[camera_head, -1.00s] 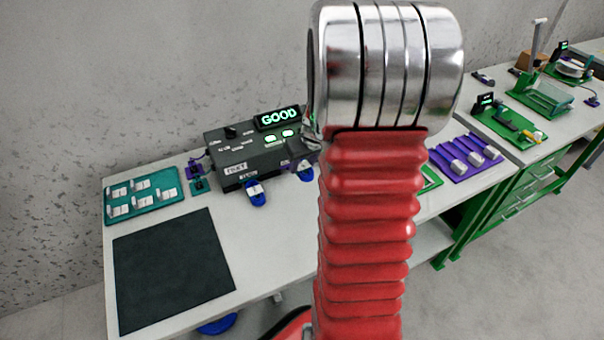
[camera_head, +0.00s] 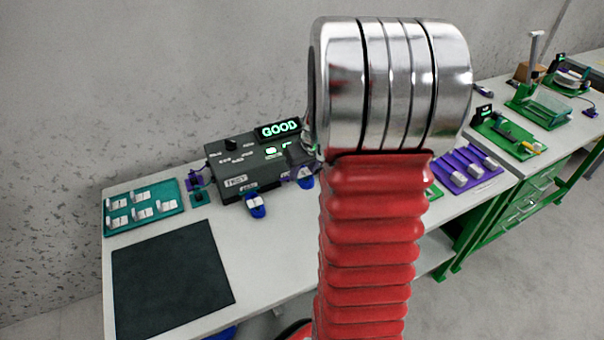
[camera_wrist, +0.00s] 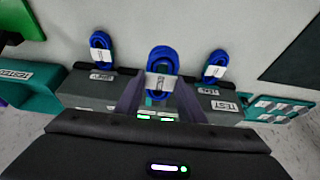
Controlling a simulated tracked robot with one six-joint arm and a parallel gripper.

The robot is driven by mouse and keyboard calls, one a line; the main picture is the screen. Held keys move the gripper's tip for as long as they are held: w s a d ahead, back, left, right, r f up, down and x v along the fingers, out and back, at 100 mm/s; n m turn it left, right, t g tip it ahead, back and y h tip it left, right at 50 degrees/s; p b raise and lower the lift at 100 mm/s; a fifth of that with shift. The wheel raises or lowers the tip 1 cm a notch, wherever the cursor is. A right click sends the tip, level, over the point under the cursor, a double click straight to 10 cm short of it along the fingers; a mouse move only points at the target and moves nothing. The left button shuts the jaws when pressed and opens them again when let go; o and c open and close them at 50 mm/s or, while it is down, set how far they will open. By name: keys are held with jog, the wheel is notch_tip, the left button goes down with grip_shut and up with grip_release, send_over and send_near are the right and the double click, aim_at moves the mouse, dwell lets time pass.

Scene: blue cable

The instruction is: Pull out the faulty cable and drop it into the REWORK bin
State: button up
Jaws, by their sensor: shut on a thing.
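In the wrist view my gripper (camera_wrist: 160,92) is shut on the middle blue cable (camera_wrist: 160,60), at its white tag or plug. This coil looks larger and nearer than the others. Whether its end is still in the tester is hidden by the fingers. A second blue cable (camera_wrist: 102,48) lies to the left and a third (camera_wrist: 215,66) to the right, both at the tester's front edge. The dark tester (camera_head: 235,165) shows GOOD in green on its display (camera_head: 279,129). In the head view my arm hides most of the gripper. I see no REWORK label.
A black mat (camera_head: 172,275) and a teal board with white pieces (camera_head: 143,206) are on the left of the table. A teal container marked TESTED (camera_wrist: 18,77) is left of the tester in the wrist view. A purple rack (camera_head: 465,170) stands right of my arm.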

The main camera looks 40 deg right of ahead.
jog(key=shift+r, duration=2.45)
